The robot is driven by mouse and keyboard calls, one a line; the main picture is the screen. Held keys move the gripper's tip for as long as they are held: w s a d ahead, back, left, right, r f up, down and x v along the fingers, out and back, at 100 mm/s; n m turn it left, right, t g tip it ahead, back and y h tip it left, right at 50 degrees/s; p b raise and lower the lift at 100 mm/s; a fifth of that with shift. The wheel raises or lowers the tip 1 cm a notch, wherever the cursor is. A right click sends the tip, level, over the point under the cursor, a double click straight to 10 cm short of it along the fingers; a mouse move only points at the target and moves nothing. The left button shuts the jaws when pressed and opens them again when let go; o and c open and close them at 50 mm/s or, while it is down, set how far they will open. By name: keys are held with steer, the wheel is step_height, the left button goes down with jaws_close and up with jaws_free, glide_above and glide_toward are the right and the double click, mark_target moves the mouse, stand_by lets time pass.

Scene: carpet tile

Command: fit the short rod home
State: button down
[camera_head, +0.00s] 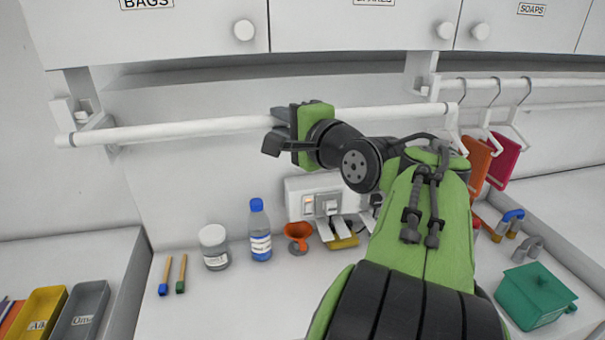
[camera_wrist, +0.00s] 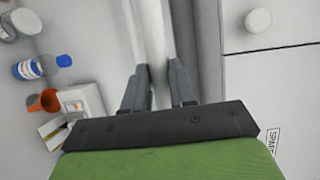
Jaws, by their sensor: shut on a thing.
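The short white rod (camera_head: 195,127) runs nearly level below the wall cupboards, its left end slightly lower in the picture. My gripper (camera_head: 277,130) is shut on it near its middle. In the wrist view the rod (camera_wrist: 155,35) passes between the two fingers of my gripper (camera_wrist: 160,82). The rod's left end overlaps the left bracket (camera_head: 88,112). Its right end lies just below and in front of the right bracket (camera_head: 425,80). I cannot tell whether either end is seated or only in front of its bracket.
Another white rail (camera_head: 530,82) at right carries hangers and orange (camera_head: 476,163) and pink (camera_head: 504,157) cloths. Cupboards (camera_head: 150,32) close off the space above.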

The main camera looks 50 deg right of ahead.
steer(key=shift+t, duration=0.4)
steer(key=r, duration=0.1)
steer(key=s+a+r, duration=0.1)
steer(key=r, duration=0.1)
steer(key=shift+s+a+r, duration=0.2)
steer(key=shift+s+r, duration=0.05)
steer(key=shift+r, duration=0.15)
steer(key=w+d+p, duration=0.3)
steer(key=w+d, duration=0.1)
steer(key=w, duration=0.2)
steer(key=shift+d, duration=0.15)
steer(key=shift+w, duration=0.1)
stand_by(0.5)
steer(key=shift+w+d+p, duration=0.7)
steer(key=shift+w, duration=0.25)
steer(key=shift+w+d, duration=0.1)
steer(key=shift+w, duration=0.05)
steer(key=shift+w+d+p, duration=0.8)
steer(key=shift+w, duration=0.25)
steer(key=shift+f, duration=0.1)
stand_by(0.5)
